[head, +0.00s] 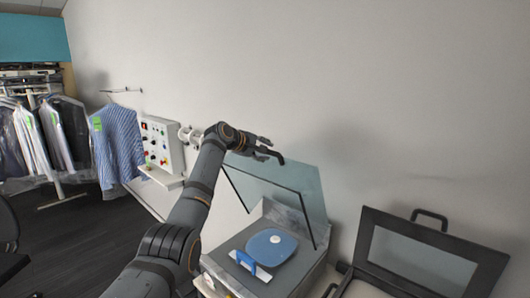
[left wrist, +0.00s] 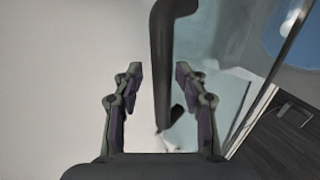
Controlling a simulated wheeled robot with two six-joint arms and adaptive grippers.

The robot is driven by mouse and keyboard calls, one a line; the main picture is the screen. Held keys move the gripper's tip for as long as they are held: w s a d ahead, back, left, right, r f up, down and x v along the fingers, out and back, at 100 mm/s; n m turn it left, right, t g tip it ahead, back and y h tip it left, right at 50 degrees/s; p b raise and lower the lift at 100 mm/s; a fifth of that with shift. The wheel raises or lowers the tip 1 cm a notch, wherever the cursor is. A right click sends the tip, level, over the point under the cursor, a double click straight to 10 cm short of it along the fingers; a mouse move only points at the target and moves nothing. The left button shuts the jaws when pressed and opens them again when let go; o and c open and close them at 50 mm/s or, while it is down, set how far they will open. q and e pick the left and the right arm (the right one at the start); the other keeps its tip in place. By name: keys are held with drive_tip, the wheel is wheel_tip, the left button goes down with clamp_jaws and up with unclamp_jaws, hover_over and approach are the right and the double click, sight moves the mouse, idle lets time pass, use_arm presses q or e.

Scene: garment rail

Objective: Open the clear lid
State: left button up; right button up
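The clear lid (head: 282,185) is a tinted see-through panel with a dark edge, standing raised and tilted above a grey box-shaped unit (head: 228,252). Its dark handle (head: 270,153) is at the upper part of the panel, by my left gripper (head: 264,147). In the left wrist view, the two fingers of my left gripper (left wrist: 160,88) are apart. The dark handle bar (left wrist: 161,60) runs between them, with visible gaps on both sides. Part of the lid (left wrist: 225,90) shows at the right there. My right gripper is not in view.
A blue rounded pad (head: 271,247) and a blue-handled piece (head: 246,263) lie on the unit under the lid. A second dark-framed lid (head: 420,258) stands at the right. A control box (head: 162,143) and hanging clothes (head: 118,145) are at the left.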

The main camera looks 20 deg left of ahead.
use_arm(q)
drive_tip(key=shift+f, duration=0.1)
drive_tip(key=shift+s+a+r, duration=0.2)
drive_tip(key=shift+s+a, duration=0.05)
drive_tip(key=shift+s, duration=0.1)
drive_tip(key=v, duration=1.1)
drive_tip(key=shift+d+r, duration=0.1)
